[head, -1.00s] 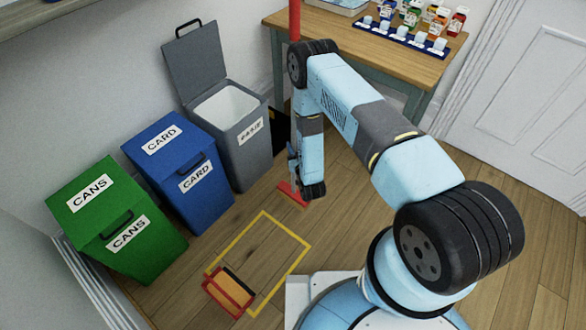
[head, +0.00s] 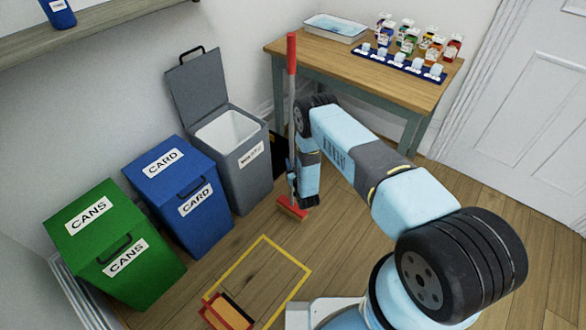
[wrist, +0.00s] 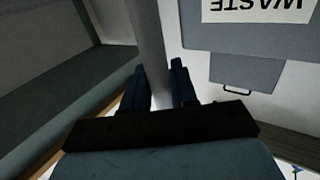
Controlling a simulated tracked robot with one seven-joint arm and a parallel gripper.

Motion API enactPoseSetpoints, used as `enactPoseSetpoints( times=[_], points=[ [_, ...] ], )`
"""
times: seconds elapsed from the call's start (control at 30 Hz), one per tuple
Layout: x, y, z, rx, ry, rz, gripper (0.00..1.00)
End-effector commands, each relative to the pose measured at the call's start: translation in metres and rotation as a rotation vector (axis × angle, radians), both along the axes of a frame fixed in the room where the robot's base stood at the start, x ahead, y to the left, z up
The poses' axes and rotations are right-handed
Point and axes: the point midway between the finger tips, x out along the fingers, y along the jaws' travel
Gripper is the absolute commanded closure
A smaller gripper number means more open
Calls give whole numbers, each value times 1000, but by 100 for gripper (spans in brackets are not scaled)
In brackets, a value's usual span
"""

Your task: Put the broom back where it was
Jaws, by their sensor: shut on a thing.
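The broom (head: 292,95) stands about upright between the grey bin and the wooden table, with a red grip on top, a grey pole and a red head (head: 292,208) with orange bristles low down. I cannot tell whether the bristles touch the floor. My gripper (head: 292,176) is shut on the lower part of the pole. In the wrist view the pole (wrist: 147,35) runs between the two dark fingers of my gripper (wrist: 160,82). A yellow outlined rectangle (head: 233,262) lies on the floor, with a red, orange and black dustpan-like thing (head: 226,312) at its near left corner.
The grey waste bin (head: 255,180) has its lid raised, close left of the broom. The blue card bin (head: 195,205) and green cans bin (head: 125,265) stand further left. The table (head: 360,68) bears a tray and several bottles. Floor right of my arm is clear.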

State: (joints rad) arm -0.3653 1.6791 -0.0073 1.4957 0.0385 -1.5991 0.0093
Motion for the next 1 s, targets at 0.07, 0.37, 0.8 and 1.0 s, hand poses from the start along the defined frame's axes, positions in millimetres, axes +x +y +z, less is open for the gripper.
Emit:
enactPoseSetpoints(
  times=[0.07, 0.37, 0.8, 1.0],
  points=[
    [6, 0, -8, -1, -1, 0, 100],
    [6, 0, -35, -1, -1, -1, 100],
    [5, 0, -38, 0, 1, -1, 65],
    [5, 0, -38, 0, 1, -1, 47]
  ],
)
